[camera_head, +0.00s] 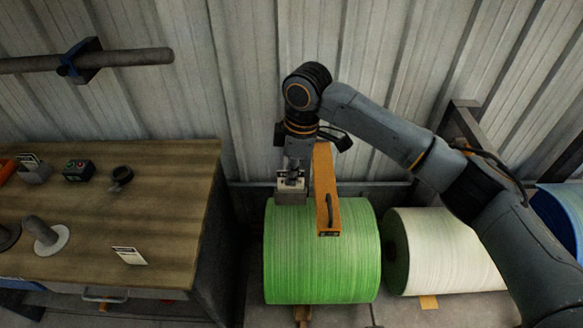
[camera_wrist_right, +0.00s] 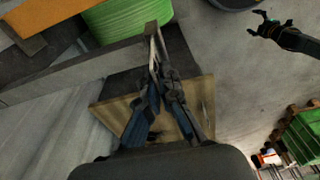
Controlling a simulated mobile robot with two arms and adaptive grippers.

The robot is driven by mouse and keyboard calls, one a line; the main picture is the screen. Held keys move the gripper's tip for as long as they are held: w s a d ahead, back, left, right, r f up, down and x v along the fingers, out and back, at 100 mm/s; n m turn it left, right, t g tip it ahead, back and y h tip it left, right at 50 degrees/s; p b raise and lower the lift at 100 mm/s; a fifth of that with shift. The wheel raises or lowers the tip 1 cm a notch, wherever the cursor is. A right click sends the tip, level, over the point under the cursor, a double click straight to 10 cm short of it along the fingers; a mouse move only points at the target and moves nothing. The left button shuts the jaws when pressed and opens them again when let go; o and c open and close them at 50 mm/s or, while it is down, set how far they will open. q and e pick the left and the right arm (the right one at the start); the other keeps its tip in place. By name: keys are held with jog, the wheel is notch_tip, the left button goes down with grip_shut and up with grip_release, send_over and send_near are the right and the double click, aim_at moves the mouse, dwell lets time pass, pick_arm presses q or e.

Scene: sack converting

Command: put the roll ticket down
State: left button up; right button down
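My right gripper (camera_head: 291,192) is pointing down just above the back left of the green roll (camera_head: 320,265), left of an orange bar. A small pale card with dark marks, which looks like the roll ticket (camera_head: 291,180), shows at its fingers. In the right wrist view the fingers (camera_wrist_right: 157,68) are drawn together on a thin pale piece seen nearly edge-on; its printed face is hidden there. A similar white printed card (camera_head: 130,256) is on the wooden bench. My left gripper (camera_wrist_right: 266,25) shows only in the right wrist view, its fingers spread and empty, well away.
The orange bar (camera_head: 327,190) with a dark handle stands close beside my right gripper, over the green roll. A white roll (camera_head: 445,250) lies to the right. The wooden bench (camera_head: 170,205) carries small items; its right part is clear. A corrugated wall is behind.

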jog(key=shift+f, duration=0.15)
pick_arm(q)
jog(key=shift+a, duration=0.2)
pick_arm(e)
jog(key=shift+a, duration=0.1)
pick_arm(q)
jog(key=shift+a, duration=0.15)
pick_arm(e)
jog(key=shift+s+f, duration=0.1)
jog(key=shift+f, duration=0.15)
jog(key=c, duration=1.5)
grip_release()
pick_arm(q)
jog(key=shift+r, duration=0.1)
notch_tip(320, 180, down, 4)
jog(key=b, duration=0.3)
jog(key=shift+r, duration=0.25)
pick_arm(e)
jog(key=r, duration=0.4)
jog(key=d+r, duration=0.1)
jog(key=r, duration=0.7)
jog(key=shift+d+r, duration=0.2)
jog(key=shift+r, duration=0.1)
pick_arm(q)
jog(key=shift+s, duration=0.1)
pick_arm(e)
jog(key=shift+f, duration=0.1)
